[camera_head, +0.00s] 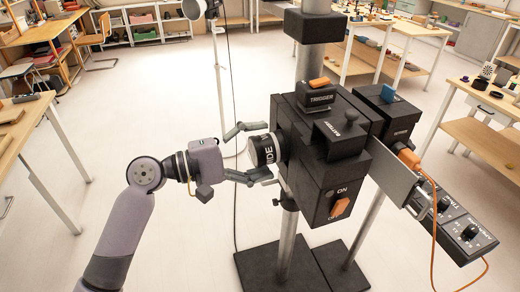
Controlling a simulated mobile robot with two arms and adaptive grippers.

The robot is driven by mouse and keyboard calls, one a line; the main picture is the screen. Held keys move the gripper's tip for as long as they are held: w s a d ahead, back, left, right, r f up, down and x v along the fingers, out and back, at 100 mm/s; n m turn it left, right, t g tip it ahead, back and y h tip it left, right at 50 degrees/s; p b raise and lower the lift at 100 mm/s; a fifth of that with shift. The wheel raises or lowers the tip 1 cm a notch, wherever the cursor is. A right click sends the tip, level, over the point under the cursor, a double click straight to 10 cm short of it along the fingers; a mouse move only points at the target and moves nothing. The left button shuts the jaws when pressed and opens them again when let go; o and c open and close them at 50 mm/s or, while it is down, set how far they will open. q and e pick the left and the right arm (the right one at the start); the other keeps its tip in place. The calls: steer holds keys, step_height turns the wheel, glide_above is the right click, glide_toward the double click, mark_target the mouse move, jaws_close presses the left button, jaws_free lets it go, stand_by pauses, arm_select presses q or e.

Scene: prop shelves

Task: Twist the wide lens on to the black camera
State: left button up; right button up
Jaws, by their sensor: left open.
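The black camera (318,185) is a boxy body on a stand in the middle of the view, with orange switches on its top and side. The wide lens (262,150) is a short dark cylinder with a pale band lettered "...IDE" at the camera's left side. It lies against or very near the camera's front; I cannot tell whether it is seated. My left gripper (247,152) comes in from the left and is open, with one finger above and one below the lens. A gap shows between the fingers and the lens. My right gripper is not in view.
A control box (462,236) with knobs juts out on the right, with an orange cable (434,215) hanging from it. Dark base plates (275,268) lie on the floor under the stand. Workbenches line both sides.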

arm_select(q)
steer(key=shift+f, duration=0.15)
steer(key=shift+s+a, duration=0.1)
steer(key=shift+a, duration=0.25)
steer(key=v, duration=1.1)
steer(key=shift+a, duration=0.15)
